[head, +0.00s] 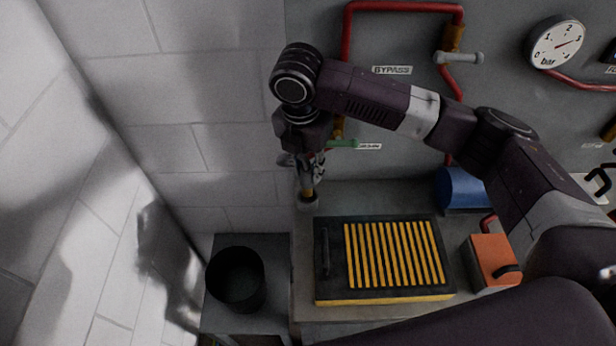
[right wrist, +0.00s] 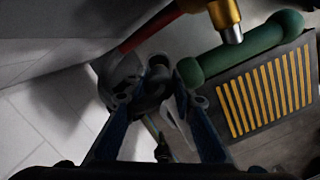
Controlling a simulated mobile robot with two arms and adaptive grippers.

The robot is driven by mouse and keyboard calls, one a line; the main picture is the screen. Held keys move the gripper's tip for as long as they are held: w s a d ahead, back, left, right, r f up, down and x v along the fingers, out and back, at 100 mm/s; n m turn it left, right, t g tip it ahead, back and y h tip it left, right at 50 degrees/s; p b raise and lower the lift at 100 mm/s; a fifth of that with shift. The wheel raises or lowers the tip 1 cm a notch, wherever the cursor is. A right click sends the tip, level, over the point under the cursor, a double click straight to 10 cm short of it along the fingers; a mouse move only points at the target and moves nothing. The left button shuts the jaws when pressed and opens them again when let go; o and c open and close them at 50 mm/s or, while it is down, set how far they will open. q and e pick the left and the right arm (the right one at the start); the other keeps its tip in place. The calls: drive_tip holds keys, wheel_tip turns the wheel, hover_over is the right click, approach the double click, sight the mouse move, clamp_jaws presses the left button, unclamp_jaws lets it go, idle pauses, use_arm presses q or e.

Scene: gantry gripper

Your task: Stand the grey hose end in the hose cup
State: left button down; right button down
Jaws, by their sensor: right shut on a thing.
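My right gripper (head: 308,180) points down beside the wall panel, left of the green valve handle (head: 343,143). It is shut on the grey hose end, which shows between its fingertips in the right wrist view (right wrist: 153,88); the fingers hide part of it. In the head view the hose end is small and hard to make out. The black hose cup (head: 236,279) stands on a grey stand (head: 275,300) at the lower left, below and left of the gripper. Its opening faces up and its inside is dark. My left gripper is not in view.
A black tray with yellow slats (head: 330,294) lies on the bench right of the cup. An orange box (head: 492,262) and a blue cylinder (head: 462,190) are further right. A red pipe (head: 347,40) runs along the panel. A white block wall (head: 190,90) bounds the left.

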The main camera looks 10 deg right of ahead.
sight(307, 182)
wheel_tip(307, 182, down, 4)
drive_tip(key=shift+f+p, duration=0.15)
drive_tip(key=shift+p, duration=0.55)
drive_tip(key=shift+w+f, duration=0.15)
drive_tip(key=shift+f, duration=0.2)
drive_tip(key=shift+f, duration=0.2)
drive_tip(key=c, duration=1.6)
unclamp_jaws()
